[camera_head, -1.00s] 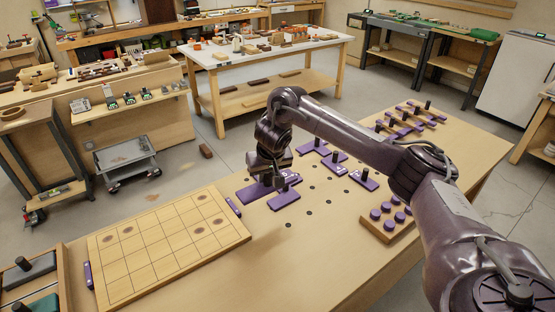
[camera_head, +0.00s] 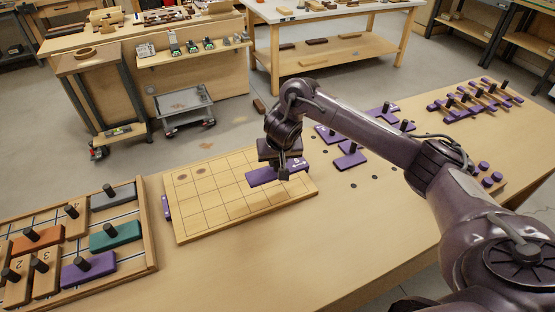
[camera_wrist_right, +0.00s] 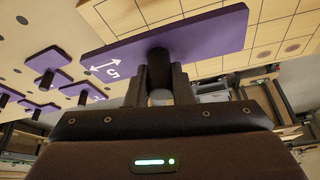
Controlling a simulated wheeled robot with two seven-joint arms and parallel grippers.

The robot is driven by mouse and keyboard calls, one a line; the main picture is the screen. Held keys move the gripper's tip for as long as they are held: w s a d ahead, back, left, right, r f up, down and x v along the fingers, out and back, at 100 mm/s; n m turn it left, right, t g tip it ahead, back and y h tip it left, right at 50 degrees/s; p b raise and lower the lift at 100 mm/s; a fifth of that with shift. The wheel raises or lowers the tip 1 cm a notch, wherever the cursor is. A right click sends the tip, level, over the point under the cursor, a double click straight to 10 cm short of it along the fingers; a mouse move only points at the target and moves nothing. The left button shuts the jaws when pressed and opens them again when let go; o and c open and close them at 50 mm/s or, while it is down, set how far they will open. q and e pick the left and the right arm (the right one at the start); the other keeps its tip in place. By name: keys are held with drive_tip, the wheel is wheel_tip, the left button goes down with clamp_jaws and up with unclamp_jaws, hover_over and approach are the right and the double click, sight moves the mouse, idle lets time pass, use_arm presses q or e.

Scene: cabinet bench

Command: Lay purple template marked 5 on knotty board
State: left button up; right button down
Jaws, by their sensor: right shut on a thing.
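The purple template marked 5 (camera_head: 262,176) is a flat purple piece with a dark peg handle; its white 5 and arrow show in the right wrist view (camera_wrist_right: 195,38). My right gripper (camera_head: 284,172) is shut on that handle (camera_wrist_right: 160,62). It holds the template over the right part of the knotty board (camera_head: 215,215), a pale gridded board with dark knots. I cannot tell whether the template touches the board. The board also shows in the right wrist view (camera_wrist_right: 285,25). My left gripper is out of view.
A wooden tray (camera_head: 152,250) with pegged orange, wooden, grey, teal and purple pieces is at the left. Other purple templates (camera_head: 350,160) lie on the bench to the right. A rack of purple tools (camera_head: 470,100) stands at the far right. Bare bench (camera_head: 330,240) lies in front.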

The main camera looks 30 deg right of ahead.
drive_tip(key=shift+a+f+b, duration=0.1)
drive_tip(key=shift+f+b, duration=0.2)
drive_tip(key=shift+f, duration=0.15)
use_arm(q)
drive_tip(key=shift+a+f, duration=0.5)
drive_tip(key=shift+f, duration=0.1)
